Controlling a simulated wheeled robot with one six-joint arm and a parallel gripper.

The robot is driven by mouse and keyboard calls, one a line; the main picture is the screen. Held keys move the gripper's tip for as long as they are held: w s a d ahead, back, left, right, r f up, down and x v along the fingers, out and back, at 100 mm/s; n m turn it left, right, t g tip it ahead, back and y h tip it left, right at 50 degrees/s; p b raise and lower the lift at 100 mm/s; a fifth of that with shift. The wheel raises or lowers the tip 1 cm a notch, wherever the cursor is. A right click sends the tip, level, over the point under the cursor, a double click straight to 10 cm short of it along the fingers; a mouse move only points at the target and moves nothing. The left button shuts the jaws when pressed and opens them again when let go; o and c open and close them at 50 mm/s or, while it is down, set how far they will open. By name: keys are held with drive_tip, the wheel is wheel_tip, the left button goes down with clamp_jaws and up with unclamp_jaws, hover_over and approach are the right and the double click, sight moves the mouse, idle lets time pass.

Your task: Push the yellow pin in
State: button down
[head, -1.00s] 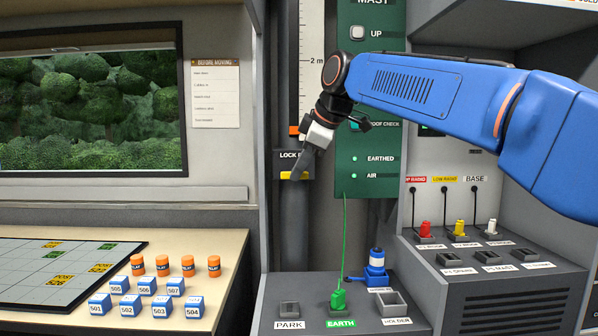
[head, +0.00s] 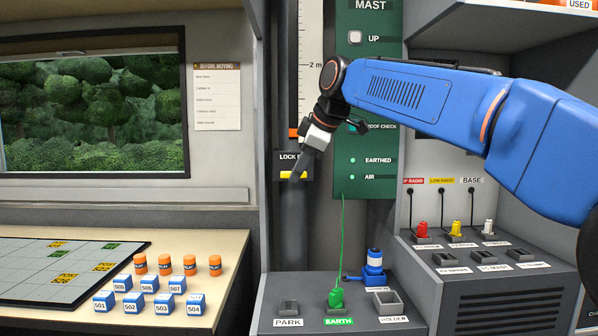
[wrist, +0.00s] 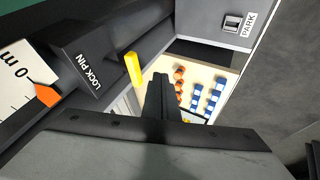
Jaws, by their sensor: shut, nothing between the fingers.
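The yellow pin (head: 293,175) is a short yellow bar at the lower edge of the black lock pin block (head: 291,160) on the mast column. In the wrist view the yellow pin (wrist: 134,70) stands out from the block (wrist: 84,57) marked LOCK PIN. My gripper (head: 297,176) is shut and empty. In the head view its tip overlaps the right part of the pin. In the wrist view my gripper (wrist: 161,82) is just right of the pin, with a narrow gap in the picture; I cannot tell whether they touch.
The green mast panel (head: 367,100) stands right of the column, with its EARTHED and AIR lights lit green. Below is a grey console with a green earth plug (head: 336,297) and its cable. Labelled blocks (head: 134,302) and orange cylinders stand on the left table.

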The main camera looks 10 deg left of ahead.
drive_tip(key=v, duration=1)
drive_tip(key=shift+s, duration=0.35)
drive_tip(key=shift+d, duration=0.15)
drive_tip(key=s+d+f+m+h, duration=0.1)
drive_tip(key=s+d+f+m, duration=0.2)
drive_tip(key=d+f, duration=0.45)
drive_tip(key=s+d+f+m+t+h, duration=0.1)
drive_tip(key=s+d+f+m, duration=0.25)
drive_tip(key=d, duration=0.75)
drive_tip(key=s+d+f+m+h, duration=0.1)
drive_tip(key=s+d+f+m, duration=0.25)
drive_tip(key=d+f, duration=0.45)
drive_tip(key=s+d+f+m+h, duration=0.1)
drive_tip(key=s+d+f+m, duration=0.2)
drive_tip(key=s+d+f, duration=0.2)
drive_tip(key=s+d+f+m+h, duration=0.1)
drive_tip(key=s+d+f+m, duration=0.2)
drive_tip(key=f, duration=0.9)
drive_tip(key=s+d+f+m+h, duration=0.1)
drive_tip(key=s+d+f+m, duration=0.2)
drive_tip(key=s+d+f, duration=0.5)
drive_tip(key=s+f, duration=0.1)
drive_tip(key=s, duration=0.2)
drive_tip(key=shift+d+m+g, duration=0.3)
drive_tip(key=shift+d+m, duration=0.05)
drive_tip(key=shift+m, duration=0.05)
drive_tip(key=shift+s+r, duration=0.1)
